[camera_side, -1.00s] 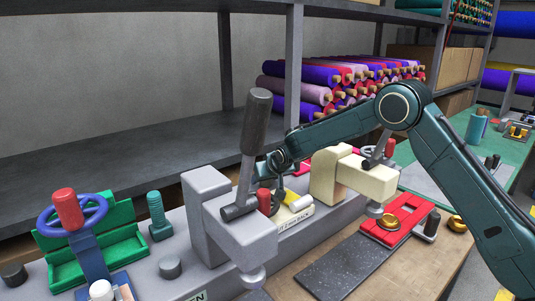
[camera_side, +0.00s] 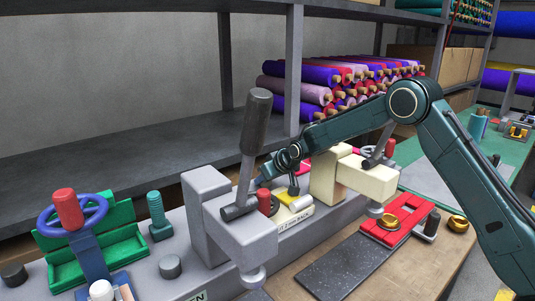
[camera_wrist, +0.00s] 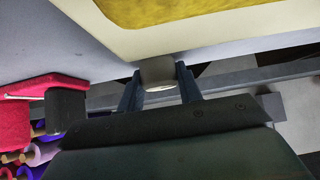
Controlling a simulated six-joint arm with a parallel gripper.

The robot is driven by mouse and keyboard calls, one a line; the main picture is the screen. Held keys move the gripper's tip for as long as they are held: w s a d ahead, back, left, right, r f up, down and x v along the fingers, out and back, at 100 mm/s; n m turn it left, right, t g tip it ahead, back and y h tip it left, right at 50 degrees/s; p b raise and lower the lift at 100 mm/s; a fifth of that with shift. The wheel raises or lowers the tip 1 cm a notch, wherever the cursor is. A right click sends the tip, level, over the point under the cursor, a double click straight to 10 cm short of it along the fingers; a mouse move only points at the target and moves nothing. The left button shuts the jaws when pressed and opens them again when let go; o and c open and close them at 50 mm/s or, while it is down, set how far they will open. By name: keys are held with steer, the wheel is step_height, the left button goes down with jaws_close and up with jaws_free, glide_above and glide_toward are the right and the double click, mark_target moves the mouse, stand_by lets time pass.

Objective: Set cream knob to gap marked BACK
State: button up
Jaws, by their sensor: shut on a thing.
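The cream knob (camera_wrist: 158,72) shows in the wrist view as a short, shaded round piece. The two dark fingers of my gripper (camera_wrist: 160,88) stand on either side of it, shut on it. In the side view my gripper (camera_side: 293,188) points down beside a yellow piece (camera_side: 285,198), between the grey clamp and the cream clamp. The knob cannot be told apart there. A pale label strip (camera_side: 293,218) just below carries small print ending in BACK. I cannot make out the gaps or which one the knob points at.
The grey clamp (camera_side: 240,235) with its tall dark lever (camera_side: 254,125) stands to the left of my gripper. The cream clamp (camera_side: 365,180) stands close on the right. A red frame (camera_side: 400,220) and a dark speckled strip (camera_side: 345,262) lie in front. Felt rolls (camera_side: 340,78) are behind.

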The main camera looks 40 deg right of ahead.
steer(key=shift+n+y, duration=0.4)
steer(key=shift+n, duration=0.2)
steer(key=o, duration=1)
steer(key=shift+s+r, duration=0.1)
steer(key=shift+v, duration=0.85)
steer(key=v, duration=0.3)
step_height(320, 180, up, 7)
